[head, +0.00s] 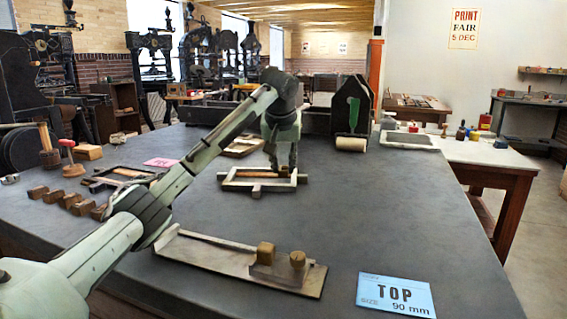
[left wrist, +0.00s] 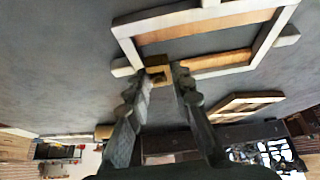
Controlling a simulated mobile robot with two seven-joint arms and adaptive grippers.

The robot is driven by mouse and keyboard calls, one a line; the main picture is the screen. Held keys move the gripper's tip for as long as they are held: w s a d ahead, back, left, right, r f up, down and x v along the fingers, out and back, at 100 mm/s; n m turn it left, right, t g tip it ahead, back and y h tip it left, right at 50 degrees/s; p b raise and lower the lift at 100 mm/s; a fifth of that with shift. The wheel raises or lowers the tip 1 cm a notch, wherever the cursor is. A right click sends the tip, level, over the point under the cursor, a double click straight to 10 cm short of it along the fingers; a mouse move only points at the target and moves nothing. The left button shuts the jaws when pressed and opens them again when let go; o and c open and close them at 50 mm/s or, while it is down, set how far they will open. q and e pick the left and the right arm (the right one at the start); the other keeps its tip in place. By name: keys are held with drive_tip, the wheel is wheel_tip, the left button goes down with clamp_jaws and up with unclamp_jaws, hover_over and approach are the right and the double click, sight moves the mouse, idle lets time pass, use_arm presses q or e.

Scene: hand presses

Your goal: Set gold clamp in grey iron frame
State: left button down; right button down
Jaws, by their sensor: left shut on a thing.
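The grey iron frame (head: 240,187) lies flat mid-table in the head view, with wooden strips inside. It fills the upper part of the left wrist view (left wrist: 200,14). My left gripper (head: 282,168) points down at its far right part. In the left wrist view, the fingers (left wrist: 164,75) are shut on the small gold clamp (left wrist: 157,71), close to one corner of the frame. I cannot tell whether the clamp touches the frame. The fingers largely hide the clamp in the head view. My right gripper is not in view.
Another frame (head: 120,177) and several wooden blocks (head: 75,201) lie left. A pale roller (head: 350,144) stands behind. The table right of the grey frame is clear.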

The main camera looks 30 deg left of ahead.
use_arm(q)
drive_tip(key=shift+s+d+f, duration=0.15)
drive_tip(key=shift+d+f, duration=0.1)
drive_tip(key=shift+f, duration=0.55)
drive_tip(key=c, duration=1.3)
unclamp_jaws()
drive_tip(key=shift+o, duration=0.2)
drive_tip(key=shift+w+r, duration=0.15)
drive_tip(key=shift+r, duration=0.35)
drive_tip(key=shift+w+r, duration=0.15)
drive_tip(key=shift+r, duration=0.35)
drive_tip(key=shift+s+a+r, duration=0.1)
drive_tip(key=shift+r, duration=0.95)
drive_tip(key=shift+s+a+r, duration=0.1)
drive_tip(key=shift+r, duration=0.95)
drive_tip(key=shift+f, duration=0.1)
